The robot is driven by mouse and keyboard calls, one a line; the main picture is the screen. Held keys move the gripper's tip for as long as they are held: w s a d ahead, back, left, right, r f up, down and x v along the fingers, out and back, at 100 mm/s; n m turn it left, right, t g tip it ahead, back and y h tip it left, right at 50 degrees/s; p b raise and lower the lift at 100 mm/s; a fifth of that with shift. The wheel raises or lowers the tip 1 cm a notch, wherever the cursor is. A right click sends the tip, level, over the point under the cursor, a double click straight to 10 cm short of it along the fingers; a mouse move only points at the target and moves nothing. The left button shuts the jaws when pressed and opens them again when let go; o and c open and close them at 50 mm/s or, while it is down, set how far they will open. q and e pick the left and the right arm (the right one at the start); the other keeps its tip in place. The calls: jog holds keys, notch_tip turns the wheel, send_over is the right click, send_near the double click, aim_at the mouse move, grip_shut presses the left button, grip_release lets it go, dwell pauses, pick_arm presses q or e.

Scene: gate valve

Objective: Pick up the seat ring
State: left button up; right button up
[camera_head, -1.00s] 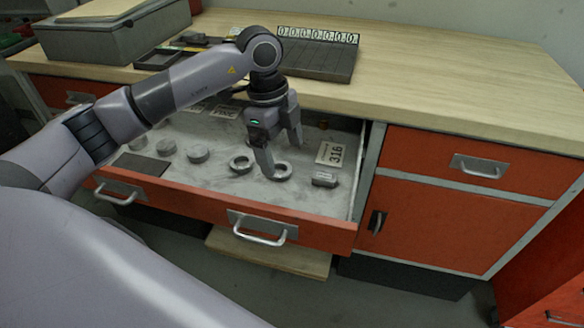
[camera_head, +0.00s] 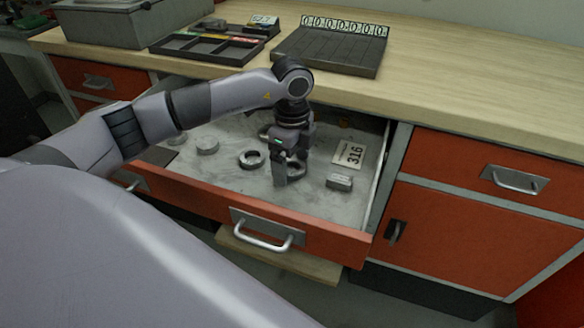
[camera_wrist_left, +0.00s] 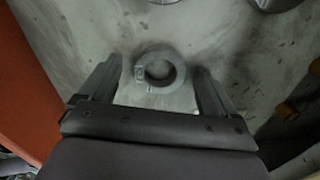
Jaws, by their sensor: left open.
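A grey ring (camera_head: 297,174) lies flat in the open drawer, partly hidden by my left gripper in the head view. A similar ring (camera_head: 252,160) lies to its left, and I cannot tell from looks alone which is the seat ring. My left gripper (camera_head: 290,171) is open and points down at the right-hand ring. In the left wrist view this ring (camera_wrist_left: 158,88) sits between the two fingers (camera_wrist_left: 157,85), near their tips, with a gap on each side. It has a small mark on its left side. My right gripper is not in view.
The drawer (camera_head: 320,230) also holds a round grey part (camera_head: 206,145), a small block (camera_head: 340,182) and a card marked 316 (camera_head: 349,153). The drawer's front wall is close to the gripper. A slotted rack (camera_head: 330,50) and a divided tray (camera_head: 205,47) stand on the worktop.

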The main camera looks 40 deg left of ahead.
pick_arm(q)
jog(key=shift+c, duration=0.4)
jog(key=shift+r, duration=0.1)
jog(key=c, duration=1.2)
